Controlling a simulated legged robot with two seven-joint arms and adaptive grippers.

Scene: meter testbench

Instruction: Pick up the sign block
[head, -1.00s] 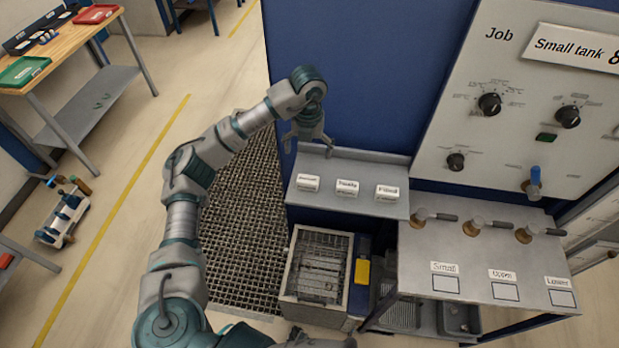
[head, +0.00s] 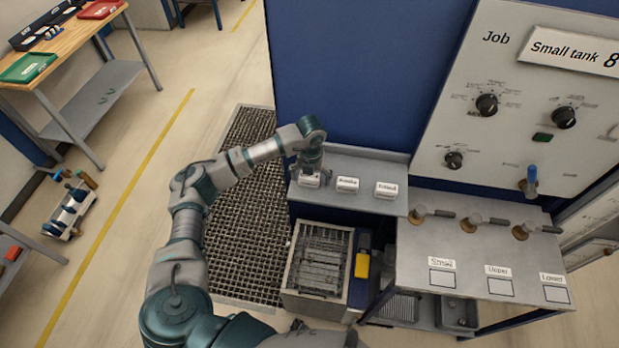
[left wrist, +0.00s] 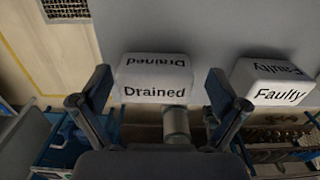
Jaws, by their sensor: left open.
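Several white sign blocks stand in a row on the grey shelf (head: 365,201). The left one is the block marked "Drained" (left wrist: 155,80) in the left wrist view; it shows partly under my gripper in the head view (head: 308,182). The "Faulty" block (left wrist: 272,85) is the middle one in the head view (head: 347,185). A third block (head: 386,190) stands at the right; I cannot read its label surely. My left gripper (left wrist: 158,107) is open, its fingers on either side of the "Drained" block. I cannot tell whether they touch it. My right gripper does not show.
A blue panel (head: 345,80) rises behind the shelf. A bin with a wire basket (head: 319,262) stands below it. At the right, a grey bench (head: 465,250) carries several brass-ended fittings and labels. A control panel (head: 535,130) with knobs is above.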

